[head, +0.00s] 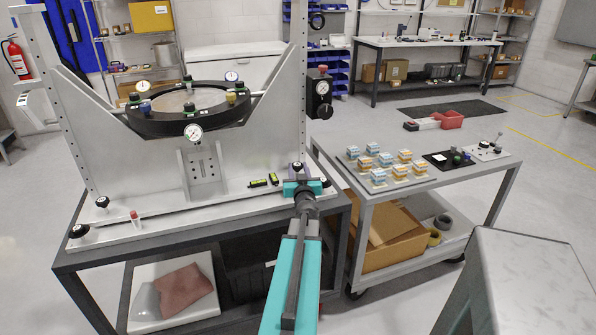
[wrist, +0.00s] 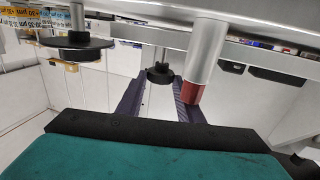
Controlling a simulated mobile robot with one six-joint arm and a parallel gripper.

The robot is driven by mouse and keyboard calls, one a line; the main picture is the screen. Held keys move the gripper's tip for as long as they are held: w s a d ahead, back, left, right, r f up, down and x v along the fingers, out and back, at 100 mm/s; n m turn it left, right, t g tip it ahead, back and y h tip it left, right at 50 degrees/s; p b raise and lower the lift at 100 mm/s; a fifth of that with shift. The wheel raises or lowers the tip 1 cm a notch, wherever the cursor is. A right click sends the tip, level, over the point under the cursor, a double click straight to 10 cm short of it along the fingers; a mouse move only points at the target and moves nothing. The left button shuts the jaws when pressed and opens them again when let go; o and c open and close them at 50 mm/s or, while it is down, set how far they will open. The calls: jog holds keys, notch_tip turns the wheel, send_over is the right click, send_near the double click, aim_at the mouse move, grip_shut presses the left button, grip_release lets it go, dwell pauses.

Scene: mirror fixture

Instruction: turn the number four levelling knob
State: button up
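Black levelling knobs sit at the corners of the mirror fixture's base plate (head: 170,222). Two of them, a front one (head: 79,231) and a rear one (head: 102,202), are at its left end. My teal gripper (head: 298,170) is at the plate's right end, partly hiding a dark knob there. In the wrist view, a small black lobed knob (wrist: 160,72) on a thin stem lies at the tips of my dark purple fingers (wrist: 158,85). The fingers are apart, one on each side, with visible gaps. A larger black disc knob (wrist: 75,45) is at the left. No number label is readable.
A grey cylinder with a red end (wrist: 203,60) stands close by the right finger in the wrist view. Two small green-and-black items (head: 263,181) lie on the plate left of my gripper. A grey cart (head: 440,180) with small blocks stands at the right.

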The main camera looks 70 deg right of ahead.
jog(key=shift+c, duration=1.2)
jog(key=shift+a, duration=0.15)
jog(key=shift+r, duration=0.1)
jog(key=shift+d, duration=0.2)
jog(key=p, duration=0.2)
jog(key=t+p, duration=0.1)
jog(key=shift+s+d+r+n+y+p, duration=0.1)
jog(key=shift+s+r+n+y+p, duration=0.1)
jog(key=shift+r+n+y+p, duration=0.15)
jog(key=t+p, duration=0.1)
jog(key=p, duration=0.2)
jog(key=n+t+y+p, duration=0.1)
jog(key=p, duration=0.2)
jog(key=shift+s+d+f+n, duration=0.15)
jog(key=shift+n, duration=0.1)
jog(key=n+t+y+p, duration=0.1)
jog(key=p, duration=0.1)
jog(key=n+t+y+p, duration=0.1)
jog(key=p, duration=0.2)
jog(key=shift+s+d, duration=0.2)
jog(key=shift+s, duration=0.05)
jog(key=shift+d+f+n+t+y+p, duration=0.15)
jog(key=shift+n+t+y+p, duration=0.35)
jog(key=shift+t+y+p, duration=0.25)
